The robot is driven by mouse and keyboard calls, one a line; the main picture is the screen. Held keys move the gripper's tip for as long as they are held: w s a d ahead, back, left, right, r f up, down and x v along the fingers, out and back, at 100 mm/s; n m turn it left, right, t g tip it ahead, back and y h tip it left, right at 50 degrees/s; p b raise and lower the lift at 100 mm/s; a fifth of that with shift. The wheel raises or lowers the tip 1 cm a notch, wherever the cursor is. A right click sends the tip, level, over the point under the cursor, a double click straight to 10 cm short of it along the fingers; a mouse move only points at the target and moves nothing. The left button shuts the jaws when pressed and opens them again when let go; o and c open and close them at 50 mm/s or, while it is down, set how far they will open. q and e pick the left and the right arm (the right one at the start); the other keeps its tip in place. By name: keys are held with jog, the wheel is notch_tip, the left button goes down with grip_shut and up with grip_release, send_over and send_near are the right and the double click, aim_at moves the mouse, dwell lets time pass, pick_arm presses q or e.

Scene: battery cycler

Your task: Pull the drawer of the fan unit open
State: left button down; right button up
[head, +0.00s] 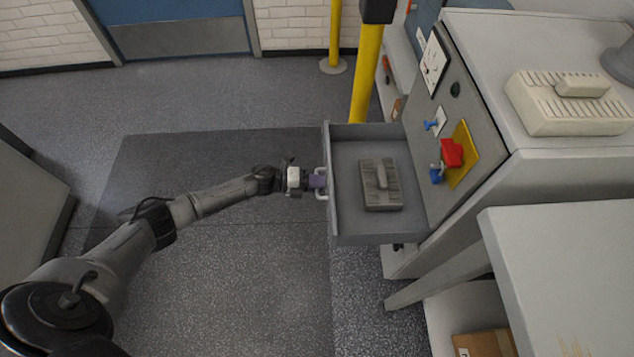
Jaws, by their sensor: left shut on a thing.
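The fan unit (480,110) is a grey cabinet at the right of the head view. Its grey drawer (345,225) stands well out to the left, so its inside shows. A grey block with a raised grip (380,185) lies in the drawer. A pale handle (321,184) is on the drawer's front. My left gripper (316,182) is shut on this handle, its arm reaching in from the lower left. The fingertips are small in the picture. My right gripper is not in view.
The fan unit's panel carries a red switch on a yellow plate (462,155) and blue knobs. A yellow post (366,75) stands just behind the drawer. A pale table (560,260) is at the lower right. The floor left of the drawer is clear.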

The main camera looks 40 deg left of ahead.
pick_arm(q)
jog(key=c, duration=1.2)
grip_release()
jog(key=p+v, duration=0.4)
jog(key=v, duration=0.9)
jog(key=shift+s+a+r, duration=0.1)
jog(key=shift+s+a, duration=0.1)
jog(key=shift+a, duration=0.1)
